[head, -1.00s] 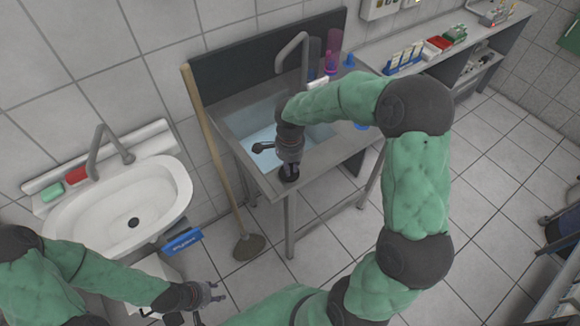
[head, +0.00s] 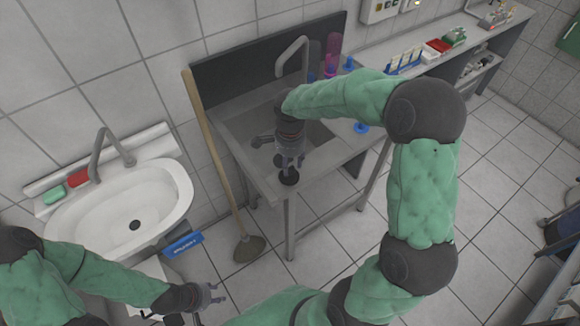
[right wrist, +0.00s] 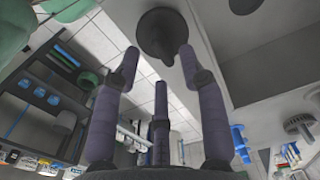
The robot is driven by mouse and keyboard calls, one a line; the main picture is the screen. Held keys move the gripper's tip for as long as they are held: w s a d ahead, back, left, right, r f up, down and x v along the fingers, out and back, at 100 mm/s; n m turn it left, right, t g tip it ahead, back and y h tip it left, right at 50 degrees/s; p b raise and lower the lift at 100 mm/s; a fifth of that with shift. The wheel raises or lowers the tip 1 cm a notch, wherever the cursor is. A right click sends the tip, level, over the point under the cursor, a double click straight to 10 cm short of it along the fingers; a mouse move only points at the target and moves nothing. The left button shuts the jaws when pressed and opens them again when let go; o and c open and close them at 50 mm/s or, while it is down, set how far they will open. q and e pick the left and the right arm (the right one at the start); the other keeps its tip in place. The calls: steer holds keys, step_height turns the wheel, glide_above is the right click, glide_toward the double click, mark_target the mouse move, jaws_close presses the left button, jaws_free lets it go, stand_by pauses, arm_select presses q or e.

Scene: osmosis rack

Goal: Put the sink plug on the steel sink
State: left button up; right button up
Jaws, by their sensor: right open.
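The black sink plug (head: 289,178) sits on the front rim of the steel sink (head: 263,184), below my right gripper (head: 287,162). In the right wrist view the plug (right wrist: 168,36) lies against the grey steel surface (right wrist: 222,75), just beyond the spread fingertips. No finger of my right gripper (right wrist: 160,62) closes on it; the gripper is open and empty. The basin looks grey, without the blue water tint. My left gripper (head: 212,295) is open and empty at the lower left, far from the plug.
A white washbasin (head: 150,220) is on the left wall. A wooden-handled tool (head: 205,130) leans by the sink's left side. A tall faucet (head: 291,55) and purple bottles (head: 331,55) stand behind the sink. A blue item (head: 361,127) is on its right.

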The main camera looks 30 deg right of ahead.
mark_target(290, 169)
step_height(290, 169, up, 8)
steer(key=p, duration=0.1)
steer(key=shift+p, duration=0.3)
